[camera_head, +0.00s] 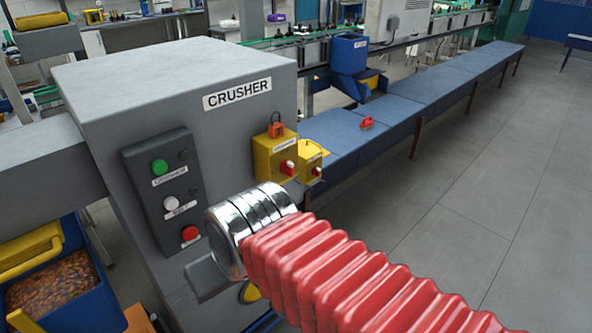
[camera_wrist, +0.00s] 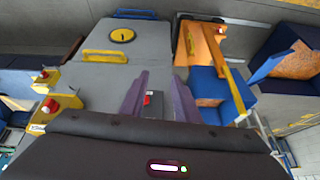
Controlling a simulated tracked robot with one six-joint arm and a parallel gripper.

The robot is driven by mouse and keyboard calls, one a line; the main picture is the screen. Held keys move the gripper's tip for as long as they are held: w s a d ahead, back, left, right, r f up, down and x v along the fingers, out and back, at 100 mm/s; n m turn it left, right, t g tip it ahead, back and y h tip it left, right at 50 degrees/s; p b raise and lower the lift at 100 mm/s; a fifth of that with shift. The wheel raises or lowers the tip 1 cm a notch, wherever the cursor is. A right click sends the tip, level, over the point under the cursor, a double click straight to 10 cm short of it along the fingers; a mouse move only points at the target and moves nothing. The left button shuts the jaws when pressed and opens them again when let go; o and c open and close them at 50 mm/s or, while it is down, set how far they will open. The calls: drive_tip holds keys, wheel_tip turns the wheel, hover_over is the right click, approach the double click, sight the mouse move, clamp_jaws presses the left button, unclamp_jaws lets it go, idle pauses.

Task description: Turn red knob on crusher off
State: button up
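The grey crusher (camera_head: 170,70) stands at the left in the head view, labelled CRUSHER. On its right face, a yellow box (camera_head: 268,150) carries a red knob (camera_head: 288,168). A smaller yellow box beside it has a second red knob (camera_head: 316,172). These yellow boxes lie at the left in the wrist view, with a red knob (camera_wrist: 50,105). The dark panel has a red button (camera_head: 189,233), seen between my fingers in the wrist view (camera_wrist: 147,98). My gripper (camera_wrist: 159,88) is open, its two purple fingers apart with nothing held.
The same dark panel has a green button (camera_head: 159,167) and a white button (camera_head: 169,202). Blue bins (camera_head: 75,290) stand at the lower left. A long blue conveyor (camera_head: 430,85) runs to the back right. Grey floor (camera_head: 520,180) is clear at the right.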

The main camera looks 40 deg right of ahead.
drive_tip(key=w+f+m+g+y, duration=0.25)
drive_tip(key=f+m+y, duration=0.25)
drive_tip(key=m, duration=0.4)
drive_tip(key=w+d+m+t+y, duration=0.4)
drive_tip(key=w+d+m+t, duration=0.2)
drive_tip(key=w+d+m, duration=0.4)
drive_tip(key=s+d+f+m+t+h, duration=0.1)
drive_tip(key=d+m+t+h, duration=0.3)
drive_tip(key=d+m, duration=0.4)
drive_tip(key=s+d+f+m+t+h, duration=0.1)
drive_tip(key=d+m+t+h, duration=0.3)
drive_tip(key=d, duration=1.5)
drive_tip(key=m+t, duration=0.1)
drive_tip(key=m, duration=0.3)
drive_tip(key=shift+s+d+h, duration=0.35)
drive_tip(key=shift+h, duration=0.05)
drive_tip(key=shift+w, duration=0.1)
